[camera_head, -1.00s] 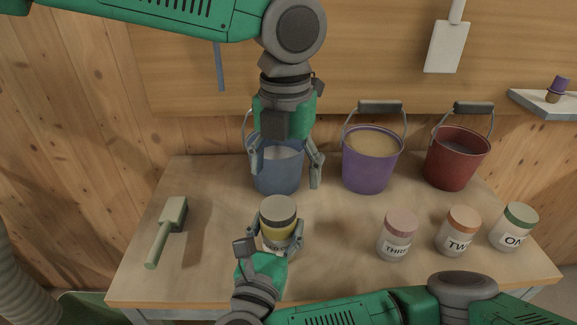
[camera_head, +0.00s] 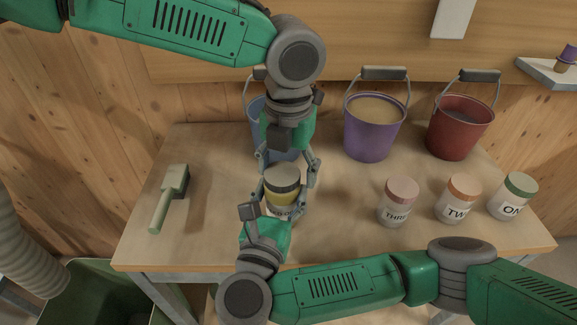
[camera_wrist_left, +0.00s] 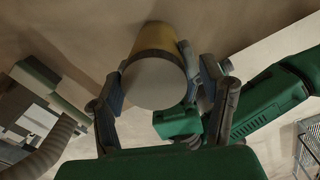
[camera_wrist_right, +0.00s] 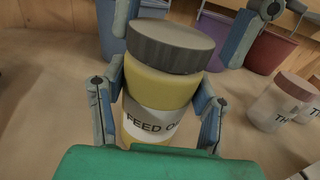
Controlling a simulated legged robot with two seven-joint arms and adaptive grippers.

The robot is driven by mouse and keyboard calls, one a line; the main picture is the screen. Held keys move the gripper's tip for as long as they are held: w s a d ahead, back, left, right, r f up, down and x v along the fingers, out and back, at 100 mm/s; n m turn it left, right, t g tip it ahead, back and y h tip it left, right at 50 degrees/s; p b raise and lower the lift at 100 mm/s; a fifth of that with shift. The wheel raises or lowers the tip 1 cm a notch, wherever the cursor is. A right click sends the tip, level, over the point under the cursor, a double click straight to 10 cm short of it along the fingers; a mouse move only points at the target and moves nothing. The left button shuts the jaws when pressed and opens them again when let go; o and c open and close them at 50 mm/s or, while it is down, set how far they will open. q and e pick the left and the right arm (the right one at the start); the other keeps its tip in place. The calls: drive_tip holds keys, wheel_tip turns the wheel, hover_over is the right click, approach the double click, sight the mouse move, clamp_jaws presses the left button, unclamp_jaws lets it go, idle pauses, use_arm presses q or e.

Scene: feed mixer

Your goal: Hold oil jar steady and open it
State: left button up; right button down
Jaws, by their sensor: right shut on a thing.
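The oil jar (camera_head: 283,199) is upright on the table, with yellow contents, a white label and a dark grey lid (camera_head: 283,175). In the right wrist view its label (camera_wrist_right: 153,125) reads "FEED O…", the rest hidden by a finger. My right gripper (camera_head: 285,211) is shut on the jar's body from the near side. My left gripper (camera_head: 287,172) is above the jar, pointing down, its fingers spread on either side of the lid. In the left wrist view the pale lid top (camera_wrist_left: 155,83) lies between these fingers; I cannot tell whether they touch it.
Blue (camera_head: 257,108), purple (camera_head: 368,137) and red (camera_head: 456,135) buckets stand behind. Jars THREE (camera_head: 399,202), TWO (camera_head: 458,198) and a third, green-lidded (camera_head: 515,196), stand right. A scoop (camera_head: 170,197) lies left. Bare table (camera_head: 220,225) lies between scoop and jar.

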use_arm(q)
drive_tip(key=shift+s+d, duration=0.2)
drive_tip(key=shift+d, duration=0.15)
drive_tip(key=c, duration=0.6)
drive_tip(key=shift+o, duration=0.2)
drive_tip(key=shift+s+d, duration=0.1)
drive_tip(key=shift+d, duration=0.4)
drive_tip(key=n, duration=0.6)
drive_tip(key=shift+w+a+r+n, duration=0.1)
drive_tip(key=shift+w+a+n, duration=0.1)
drive_tip(key=shift+a+n, duration=0.15)
drive_tip(key=n, duration=0.5)
drive_tip(key=shift+w+a+n, duration=0.15)
drive_tip(key=shift+n, duration=0.2)
drive_tip(key=n, duration=0.5)
drive_tip(key=shift+w+a, duration=0.1)
drive_tip(key=shift+a, duration=0.05)
drive_tip(key=n, duration=0.3)
drive_tip(key=shift+a, duration=0.1)
drive_tip(key=n, duration=0.5)
drive_tip(key=shift+w+a+n, duration=0.1)
drive_tip(key=shift+a+n, duration=0.15)
drive_tip(key=shift+n, duration=0.15)
drive_tip(key=shift+a+n, duration=0.25)
drive_tip(key=shift+n, duration=0.05)
